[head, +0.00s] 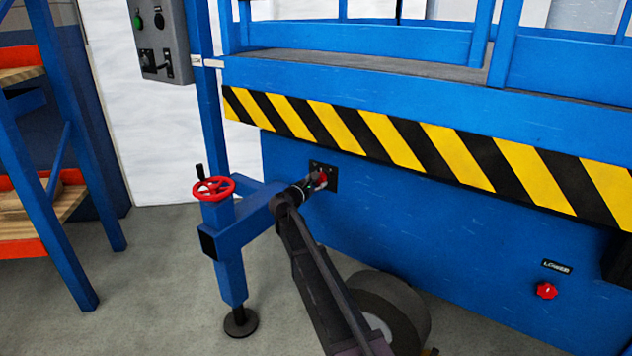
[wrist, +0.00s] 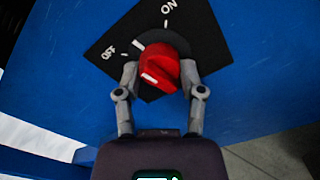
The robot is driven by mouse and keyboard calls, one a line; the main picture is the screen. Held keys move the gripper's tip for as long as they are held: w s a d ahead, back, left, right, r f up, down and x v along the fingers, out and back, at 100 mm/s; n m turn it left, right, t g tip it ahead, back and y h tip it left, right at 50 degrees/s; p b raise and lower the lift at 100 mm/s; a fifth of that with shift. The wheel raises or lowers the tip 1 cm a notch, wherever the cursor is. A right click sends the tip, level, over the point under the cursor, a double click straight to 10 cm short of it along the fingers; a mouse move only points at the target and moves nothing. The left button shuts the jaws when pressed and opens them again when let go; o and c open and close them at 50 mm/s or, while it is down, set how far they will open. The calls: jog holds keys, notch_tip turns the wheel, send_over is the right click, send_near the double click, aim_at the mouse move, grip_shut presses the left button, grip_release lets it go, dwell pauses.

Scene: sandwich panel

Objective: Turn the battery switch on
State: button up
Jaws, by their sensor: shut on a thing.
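The battery switch is a red knob (wrist: 158,68) on a black plate (wrist: 205,35), with OFF printed at the left and ON at the top. A white mark shows on the lower left of the knob, nearer the OFF side than the ON side. My gripper (wrist: 160,72) is shut on the knob, one finger on each side. In the head view the red knob (head: 321,178) shows small on its black plate (head: 331,185) on the blue panel, partly hidden by my gripper (head: 314,182).
A red handwheel (head: 213,188) on a blue outrigger leg stands left of my arm. A wheel (head: 385,308) is below the switch. Another red knob (head: 546,291) is at the lower right. A grey control box (head: 160,40) hangs upper left. Striped edging (head: 400,140) overhangs the panel.

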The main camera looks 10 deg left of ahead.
jog(key=m, duration=0.5)
jog(key=shift+w+d+r+m, duration=0.1)
jog(key=shift+w+m, duration=0.05)
jog(key=shift+m, duration=0.15)
jog(key=m, duration=0.5)
jog(key=shift+m, duration=0.3)
jog(key=o, duration=1.1)
jog(key=shift+o, duration=0.3)
jog(key=v, duration=1.2)
